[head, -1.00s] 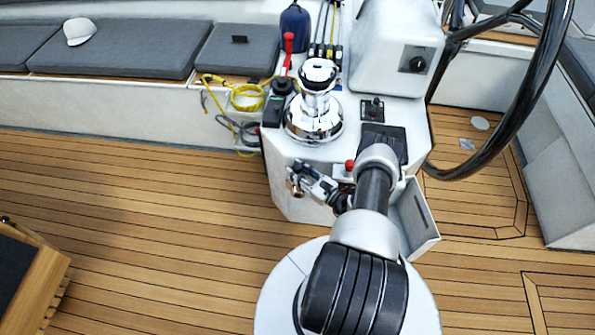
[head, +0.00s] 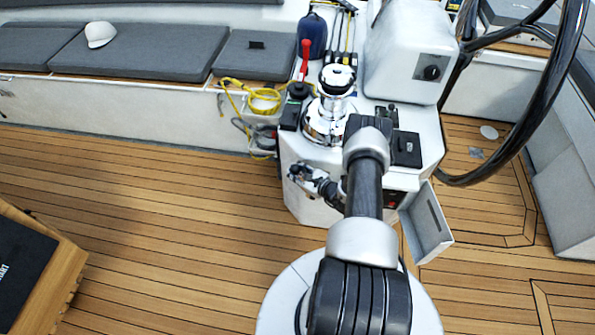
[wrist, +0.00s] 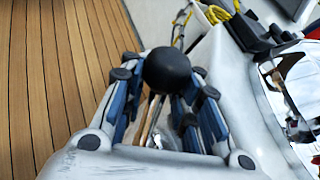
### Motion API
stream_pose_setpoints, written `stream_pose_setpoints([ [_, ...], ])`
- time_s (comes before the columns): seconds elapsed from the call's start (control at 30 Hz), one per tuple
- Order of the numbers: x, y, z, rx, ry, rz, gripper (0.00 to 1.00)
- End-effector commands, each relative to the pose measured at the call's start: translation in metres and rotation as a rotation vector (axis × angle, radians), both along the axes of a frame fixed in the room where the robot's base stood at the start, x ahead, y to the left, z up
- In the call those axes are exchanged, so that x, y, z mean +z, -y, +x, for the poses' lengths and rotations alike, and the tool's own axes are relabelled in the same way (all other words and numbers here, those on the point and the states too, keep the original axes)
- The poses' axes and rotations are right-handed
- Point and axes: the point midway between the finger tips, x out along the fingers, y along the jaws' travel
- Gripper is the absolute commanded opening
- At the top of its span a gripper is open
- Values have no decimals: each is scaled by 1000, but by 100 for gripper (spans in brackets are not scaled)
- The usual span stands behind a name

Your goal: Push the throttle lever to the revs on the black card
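The throttle lever's round black knob (wrist: 167,70) appears between the fingertips of my gripper (wrist: 163,82) in the wrist view. The two fingers stand apart on either side of it; I cannot tell whether they touch it. The lever's shaft is mostly hidden. In the head view my gripper (head: 300,176) is small, at the left face of the white console (head: 305,208), and its fingers are unclear. A black panel (head: 22,262) with partly cut-off white letters lies on the wooden table at the lower left; I cannot read any revs on it.
A chrome winch (head: 327,118) and a red-handled item (head: 305,62) stand on the console above my gripper. Yellow rope (head: 255,95) hangs to the left. An open white flap (head: 428,225) and the steering wheel (head: 535,110) are on the right. The deck at left is clear.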

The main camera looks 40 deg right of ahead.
Motion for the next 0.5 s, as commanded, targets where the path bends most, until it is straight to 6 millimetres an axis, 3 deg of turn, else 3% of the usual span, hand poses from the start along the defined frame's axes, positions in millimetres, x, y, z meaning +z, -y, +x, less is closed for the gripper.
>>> stream_pose_setpoints([
  [0.03, -5, -9, -4, 14, -10, 11, 27],
  [0.37, -4, -6, -3, 8, -8, 9, 49],
  [0.5, -3, -5, -3, 6, -6, 7, 49],
])
